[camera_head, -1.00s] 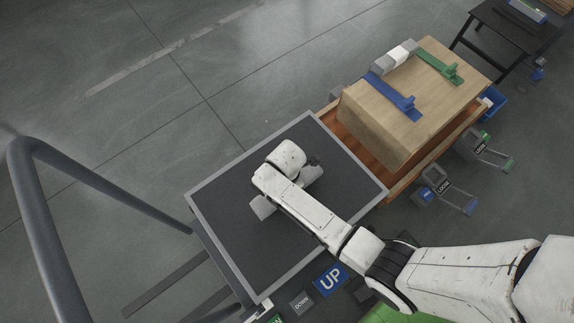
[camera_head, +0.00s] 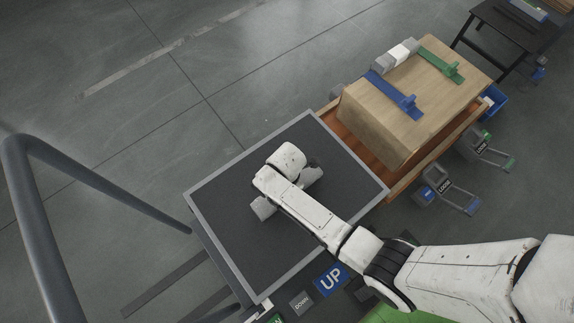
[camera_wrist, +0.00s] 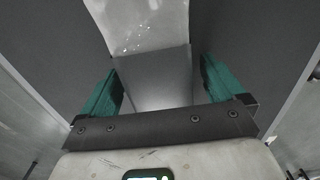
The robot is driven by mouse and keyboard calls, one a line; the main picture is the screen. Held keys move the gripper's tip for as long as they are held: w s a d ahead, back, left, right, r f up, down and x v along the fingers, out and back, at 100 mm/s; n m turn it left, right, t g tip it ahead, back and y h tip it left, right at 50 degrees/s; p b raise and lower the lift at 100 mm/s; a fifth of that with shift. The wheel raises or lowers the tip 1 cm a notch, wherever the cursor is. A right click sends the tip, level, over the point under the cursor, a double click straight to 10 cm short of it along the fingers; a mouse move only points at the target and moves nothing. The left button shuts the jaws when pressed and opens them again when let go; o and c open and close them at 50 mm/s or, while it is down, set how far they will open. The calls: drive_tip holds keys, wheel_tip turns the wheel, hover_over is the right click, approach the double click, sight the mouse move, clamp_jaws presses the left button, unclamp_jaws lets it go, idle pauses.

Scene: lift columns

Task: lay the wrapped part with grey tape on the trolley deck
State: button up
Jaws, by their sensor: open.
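In the wrist view, the wrapped part with grey tape (camera_wrist: 150,75) lies between my fingers, a grey band nearest me and pale, shiny wrapping beyond it. My gripper (camera_wrist: 160,88) is open, with a teal pad on each side of the part. A dark gap shows beside the part, so the pads look clear of it. In the head view, my gripper is low over the dark trolley deck (camera_head: 235,185), near its middle, and my arm hides most of the part. Whether the part rests fully on the deck cannot be told.
A large tan box (camera_head: 385,125) with a blue clamp (camera_head: 393,95) and a green clamp (camera_head: 440,65) stands right of the deck. A grey-and-white piece (camera_head: 397,54) is at its far edge. An UP panel (camera_head: 331,280) is at the near side. The deck's left side is clear.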

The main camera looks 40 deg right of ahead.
wheel_tip(320, 180, up, 12)
drive_tip(key=p, duration=0.4)
drive_tip(key=s+d+r+m, duration=0.3)
drive_tip(key=s+r+m, duration=0.2)
drive_tip(key=s+m, duration=0.3)
drive_tip(key=s+d+r+m+t, duration=0.1)
drive_tip(key=s+d+r+m, duration=0.3)
drive_tip(key=s+r+m, duration=0.2)
drive_tip(key=s+m, duration=0.2)
drive_tip(key=m, duration=0.2)
drive_tip(key=shift+s+d+r, duration=0.25)
drive_tip(key=shift+r, duration=0.05)
